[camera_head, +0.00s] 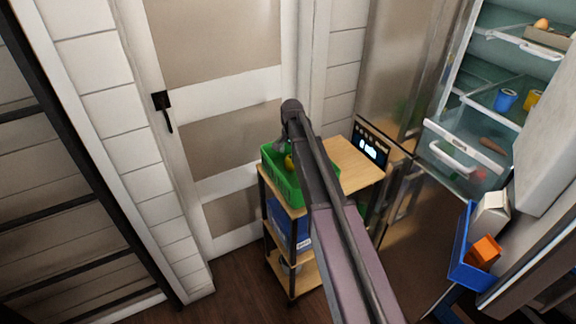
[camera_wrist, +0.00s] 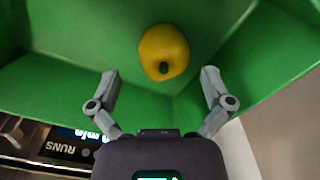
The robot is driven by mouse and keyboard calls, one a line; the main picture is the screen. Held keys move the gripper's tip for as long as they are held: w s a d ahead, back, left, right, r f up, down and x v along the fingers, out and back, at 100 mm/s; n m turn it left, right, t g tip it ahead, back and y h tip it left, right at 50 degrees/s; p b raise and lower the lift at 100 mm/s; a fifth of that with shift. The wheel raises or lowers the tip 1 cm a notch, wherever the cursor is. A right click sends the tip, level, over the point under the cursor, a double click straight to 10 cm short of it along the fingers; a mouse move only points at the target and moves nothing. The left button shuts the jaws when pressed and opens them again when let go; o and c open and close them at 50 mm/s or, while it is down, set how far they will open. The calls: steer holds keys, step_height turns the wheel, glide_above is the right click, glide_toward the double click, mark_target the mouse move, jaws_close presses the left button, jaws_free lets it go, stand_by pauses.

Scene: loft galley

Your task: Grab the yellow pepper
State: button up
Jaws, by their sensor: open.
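The yellow pepper (camera_wrist: 163,52) lies in the green crate (camera_wrist: 60,90), its dark green stem end facing the wrist camera. In the head view a small part of the pepper (camera_head: 288,162) shows inside the green crate (camera_head: 284,184), mostly hidden by my arm. My gripper (camera_wrist: 160,75) is open, its two fingers apart and pointing at the pepper, which sits just beyond the fingertips. Nothing is between the fingers. In the head view my gripper is at the crate, largely hidden behind my arm.
The crate stands on a wooden-topped cart (camera_head: 358,172) with a blue bin (camera_head: 290,228) on a lower shelf. At right a fridge stands open with a drawer (camera_head: 462,150). Its door holds a blue tray (camera_head: 468,262) with a carton (camera_head: 492,212). A closed door (camera_head: 215,85) is behind the cart.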

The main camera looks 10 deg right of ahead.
mark_target(291, 157)
steer(key=shift+a+f+b, duration=0.15)
steer(key=shift+f+b, duration=2)
steer(key=shift+f, duration=0.25)
steer(key=c, duration=1.1)
